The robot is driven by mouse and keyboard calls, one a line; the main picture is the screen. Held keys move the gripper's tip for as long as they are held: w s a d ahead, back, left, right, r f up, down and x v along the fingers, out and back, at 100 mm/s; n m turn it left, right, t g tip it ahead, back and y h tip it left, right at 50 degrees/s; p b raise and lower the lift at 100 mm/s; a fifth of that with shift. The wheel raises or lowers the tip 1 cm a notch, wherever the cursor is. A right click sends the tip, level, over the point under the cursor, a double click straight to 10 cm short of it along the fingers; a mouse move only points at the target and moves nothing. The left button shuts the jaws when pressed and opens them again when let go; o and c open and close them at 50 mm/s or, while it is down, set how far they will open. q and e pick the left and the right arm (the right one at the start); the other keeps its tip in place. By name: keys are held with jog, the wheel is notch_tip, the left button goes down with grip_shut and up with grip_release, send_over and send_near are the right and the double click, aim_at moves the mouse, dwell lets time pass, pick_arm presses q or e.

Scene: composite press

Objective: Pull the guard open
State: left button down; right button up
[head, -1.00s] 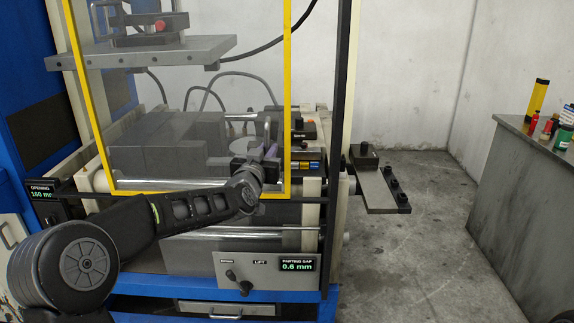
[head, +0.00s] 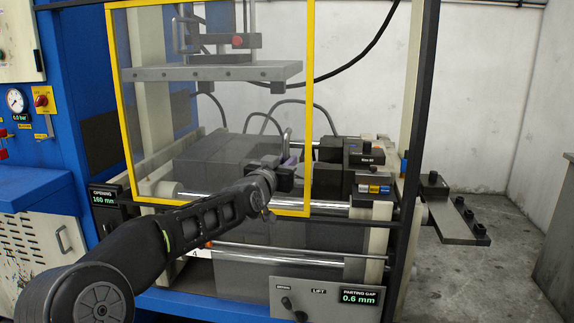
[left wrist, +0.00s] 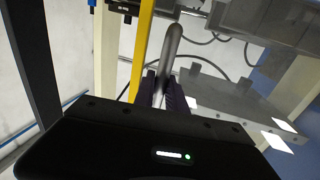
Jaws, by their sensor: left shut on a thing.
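The guard is a clear panel in a yellow frame (head: 308,110) across the front of the press, with its right edge well left of the dark right post. Its upright metal handle (head: 287,141) stands near that edge. My left gripper (head: 289,166) is shut on the handle, partly seen through the panel. In the left wrist view the grey handle bar (left wrist: 172,48) runs up from between the two dark fingers (left wrist: 162,94), with the yellow frame (left wrist: 143,45) beside it. My right gripper is not in view.
Behind the guard are grey mould blocks (head: 215,155) and an upper plate (head: 215,72). A dark post (head: 420,100) and a side bracket (head: 455,215) stand to the right. A blue cabinet (head: 75,120) with a gauge is at the left. A gap lies between guard and right post.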

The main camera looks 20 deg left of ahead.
pick_arm(q)
jog(key=c, duration=1.4)
grip_release()
jog(key=shift+o, duration=0.2)
jog(key=shift+s, duration=0.1)
jog(key=s+b, duration=0.2)
jog(key=s, duration=0.5)
jog(key=shift+s+d, duration=0.25)
jog(key=shift+s, duration=0.05)
